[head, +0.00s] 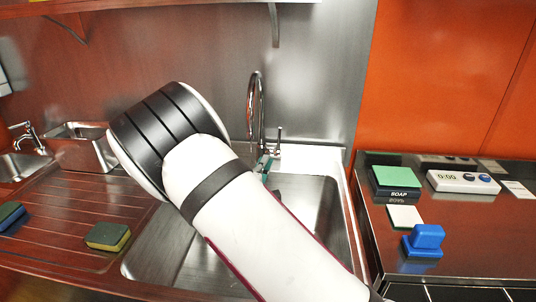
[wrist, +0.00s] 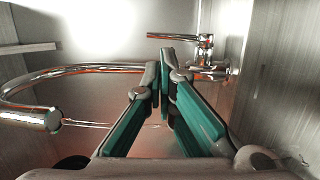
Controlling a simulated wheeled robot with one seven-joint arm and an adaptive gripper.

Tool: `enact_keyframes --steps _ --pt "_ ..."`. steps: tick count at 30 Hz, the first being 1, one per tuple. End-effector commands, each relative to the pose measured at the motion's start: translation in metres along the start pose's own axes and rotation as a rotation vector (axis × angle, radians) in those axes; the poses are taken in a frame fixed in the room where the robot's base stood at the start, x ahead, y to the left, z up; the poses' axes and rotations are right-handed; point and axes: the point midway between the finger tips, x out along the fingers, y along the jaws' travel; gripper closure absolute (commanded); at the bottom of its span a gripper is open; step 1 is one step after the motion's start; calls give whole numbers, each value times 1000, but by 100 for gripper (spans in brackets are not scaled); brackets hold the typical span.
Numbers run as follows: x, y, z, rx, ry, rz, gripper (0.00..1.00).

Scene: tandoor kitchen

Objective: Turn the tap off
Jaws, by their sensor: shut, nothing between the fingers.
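The tap is a chrome gooseneck (head: 256,100) at the back of the steel sink (head: 325,205). A small upright lever handle (head: 280,137) stands just right of it. In the wrist view the curved spout (wrist: 75,72) reaches to the left, and the handle with its thin bar (wrist: 203,48) is at the upper right. My gripper (head: 265,163) is shut and empty, with teal fingers, in front of the tap base. In the wrist view its fingertips (wrist: 166,72) lie between spout and handle. I cannot tell whether they touch the tap or whether water runs.
My arm covers much of the sink. A second small tap (head: 29,135) and a steel container (head: 85,148) stand at left. A sponge (head: 108,236) lies on the drainboard. The right counter holds a soap box (head: 396,180), a timer (head: 463,181) and a blue object (head: 424,240).

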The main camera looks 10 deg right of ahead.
Motion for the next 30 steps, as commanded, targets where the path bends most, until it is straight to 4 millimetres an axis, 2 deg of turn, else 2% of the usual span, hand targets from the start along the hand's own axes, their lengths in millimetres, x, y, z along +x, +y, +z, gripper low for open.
enact_keyframes --steps 12,18,24,30 --pt "81 0 2 2 -3 0 100" --pt "111 0 1 3 -2 -2 100" --pt "125 0 1 2 -1 -2 100" --pt "127 0 0 2 0 -2 100"
